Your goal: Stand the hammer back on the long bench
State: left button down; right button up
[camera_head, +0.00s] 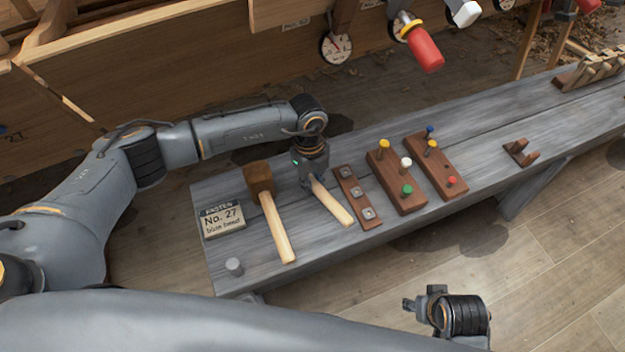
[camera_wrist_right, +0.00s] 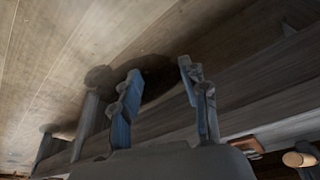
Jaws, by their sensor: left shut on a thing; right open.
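The hammer (camera_head: 333,203) shows as a pale wooden handle running down and right from my left gripper (camera_head: 312,178). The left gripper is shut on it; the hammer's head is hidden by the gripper. It is at the long bench (camera_head: 480,130), between the mallet and the dark strip. I cannot tell whether it touches the bench top. My right gripper (camera_head: 412,304) is in front of the bench, low in the head view. In the right wrist view its two fingers (camera_wrist_right: 160,72) are apart with nothing between them.
A dark-headed wooden mallet (camera_head: 277,222) lies left of the hammer, beside a "No. 27" card (camera_head: 222,220) and a grey peg (camera_head: 234,267). Right are a strip with metal squares (camera_head: 355,193), two peg blocks (camera_head: 398,182) (camera_head: 440,167) and a small rack (camera_head: 520,152). The hull (camera_head: 180,60) stands behind.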

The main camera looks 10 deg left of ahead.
dwell(0.4)
pick_arm(q)
jog(key=shift+f, duration=0.2)
pick_arm(e)
jog(key=shift+r, duration=0.5)
pick_arm(q)
jog(key=c, duration=1.1)
grip_release()
pick_arm(e)
jog(key=shift+r, duration=0.2)
pick_arm(q)
jog(key=shift+f, duration=0.15)
pick_arm(e)
jog(key=shift+f, duration=0.1)
